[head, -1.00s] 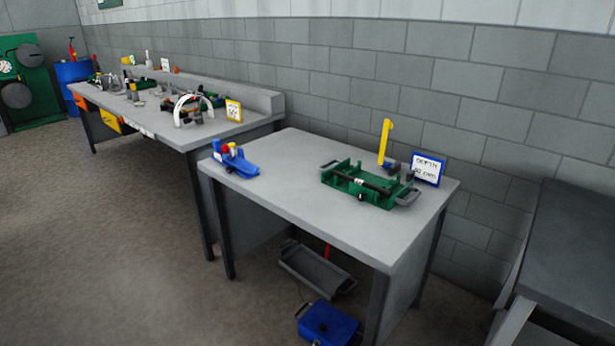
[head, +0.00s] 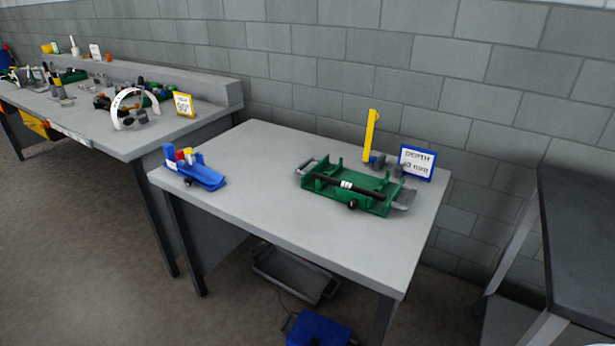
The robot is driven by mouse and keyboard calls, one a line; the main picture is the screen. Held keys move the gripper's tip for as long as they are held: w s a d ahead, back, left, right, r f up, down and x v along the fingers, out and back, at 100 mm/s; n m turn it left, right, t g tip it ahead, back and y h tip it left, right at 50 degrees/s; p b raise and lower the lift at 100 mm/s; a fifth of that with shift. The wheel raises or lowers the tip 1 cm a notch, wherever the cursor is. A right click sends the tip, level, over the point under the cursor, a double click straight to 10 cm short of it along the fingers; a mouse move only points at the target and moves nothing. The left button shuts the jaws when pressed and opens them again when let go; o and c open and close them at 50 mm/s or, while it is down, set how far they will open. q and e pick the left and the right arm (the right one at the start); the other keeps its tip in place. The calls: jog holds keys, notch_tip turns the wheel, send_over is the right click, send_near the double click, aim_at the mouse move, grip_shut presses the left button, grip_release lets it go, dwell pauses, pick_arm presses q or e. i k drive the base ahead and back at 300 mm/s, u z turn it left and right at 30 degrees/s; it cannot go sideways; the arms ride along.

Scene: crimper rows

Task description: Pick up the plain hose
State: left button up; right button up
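A black hose (head: 365,191) with a white banded mark lies across a green cradle (head: 325,195) on the near grey table. The cradle has grey handles at its ends. Whether this hose is the plain one I cannot tell. No other hose shows clearly. Neither of my grippers is in the head view.
On the near table (head: 240,215) stand a blue tool (head: 205,177), a yellow upright gauge (head: 371,135) and a blue-framed depth sign (head: 417,162). A cluttered bench (head: 110,140) stands left, a dark table (head: 590,240) right. A grey tray (head: 290,275) and blue box (head: 318,328) sit below.

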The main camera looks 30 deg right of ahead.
aim_at(333, 182)
jog(key=z, duration=0.5)
jog(key=i, duration=0.9)
jog(key=z, duration=0.85)
